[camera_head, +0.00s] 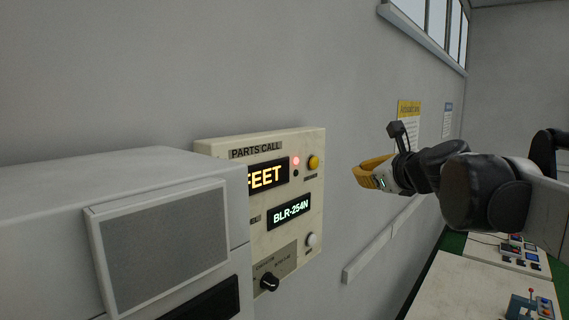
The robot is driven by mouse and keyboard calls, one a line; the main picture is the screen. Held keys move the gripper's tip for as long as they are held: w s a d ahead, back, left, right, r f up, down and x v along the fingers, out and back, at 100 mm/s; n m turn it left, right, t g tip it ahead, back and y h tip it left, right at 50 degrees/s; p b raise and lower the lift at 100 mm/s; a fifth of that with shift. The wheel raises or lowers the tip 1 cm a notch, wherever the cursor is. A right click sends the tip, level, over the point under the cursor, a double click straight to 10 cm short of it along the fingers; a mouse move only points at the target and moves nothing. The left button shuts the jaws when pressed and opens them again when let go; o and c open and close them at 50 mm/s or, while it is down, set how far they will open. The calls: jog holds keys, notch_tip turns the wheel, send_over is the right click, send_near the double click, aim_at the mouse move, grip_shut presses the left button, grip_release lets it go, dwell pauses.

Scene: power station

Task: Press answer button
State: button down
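A cream wall panel (231,145) headed "PARTS CALL" is fixed to the grey wall. It has a yellow round button (314,162) at its upper right and a white round button (311,240) at its lower right. The small labels under both are unreadable, so I cannot tell which is the answer button. A red lamp (296,160) is lit beside the yellow button. My gripper (357,172), with yellow fingers, is in the air to the right of the panel, apart from it and pointing left. The view does not show whether its fingers are open.
A grey cabinet with a screen-like front (165,245) hides part of the panel's left side. The panel also has displays reading "FEET" (266,176) and "BLR-254N" (291,211), and a black knob (268,283). A pale rail (375,246) runs below my gripper. Benches with controls stand at lower right (450,292).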

jog(key=w+a, duration=0.6)
jog(key=shift+w, duration=0.2)
jog(key=shift+a, duration=0.15)
dwell(1.5)
jog(key=shift+w+a, duration=0.25)
jog(key=shift+w, duration=0.1)
jog(key=shift+w+a, duration=0.3)
dwell(0.8)
dwell(0.3)
jog(key=shift+s+d, duration=0.6)
jog(key=shift+s, duration=0.05)
jog(key=shift+s+d, duration=1.75)
jog(key=shift+d, duration=0.05)
